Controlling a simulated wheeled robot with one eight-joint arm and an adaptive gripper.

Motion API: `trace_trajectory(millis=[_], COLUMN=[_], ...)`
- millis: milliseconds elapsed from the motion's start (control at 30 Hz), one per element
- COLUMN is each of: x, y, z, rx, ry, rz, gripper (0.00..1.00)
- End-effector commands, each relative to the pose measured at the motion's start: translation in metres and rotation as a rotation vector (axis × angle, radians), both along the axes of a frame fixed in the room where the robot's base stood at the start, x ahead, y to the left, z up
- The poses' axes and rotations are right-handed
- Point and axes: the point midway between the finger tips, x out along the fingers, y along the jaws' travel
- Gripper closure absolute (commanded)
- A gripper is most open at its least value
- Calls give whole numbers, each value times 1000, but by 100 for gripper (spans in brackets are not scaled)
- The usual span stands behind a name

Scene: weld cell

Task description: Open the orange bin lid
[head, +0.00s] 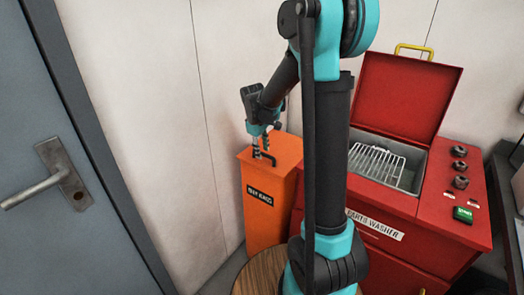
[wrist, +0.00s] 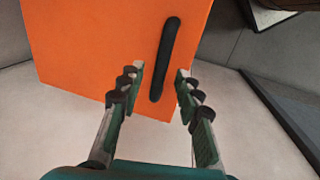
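The orange bin (head: 265,200) stands against the wall, left of the red parts washer, with a dark label on its front. Its orange lid (wrist: 95,50) looks closed and carries a black bar handle (wrist: 166,58), which also shows in the head view (head: 266,158). My gripper (wrist: 159,77) is open, its two fingers on either side of the handle's near end. The handle lies between the fingers, with gaps visible on both sides. In the head view my gripper (head: 262,152) is over the top of the bin, and my arm hides part of the scene.
A red parts washer (head: 415,190) with its lid (head: 408,95) raised and a wire basket (head: 378,163) inside stands right of the bin. A round wooden top (head: 258,275) is in front of the bin. A grey door (head: 60,230) is at the left.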

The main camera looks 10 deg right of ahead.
Motion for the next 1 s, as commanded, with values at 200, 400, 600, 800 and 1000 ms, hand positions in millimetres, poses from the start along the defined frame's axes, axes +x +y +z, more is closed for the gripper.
trace_trajectory(millis=[200,400,600,800,1000], x=[1,1,1,1,1], y=[-1,-1,-1,-1,-1], z=[-6,-5,-5,-5,-5], rx=[0,0,0,0,0], ry=[0,0,0,0,0], rz=[0,-1,-1,-1,-1], gripper=[66,71,96,100,100])
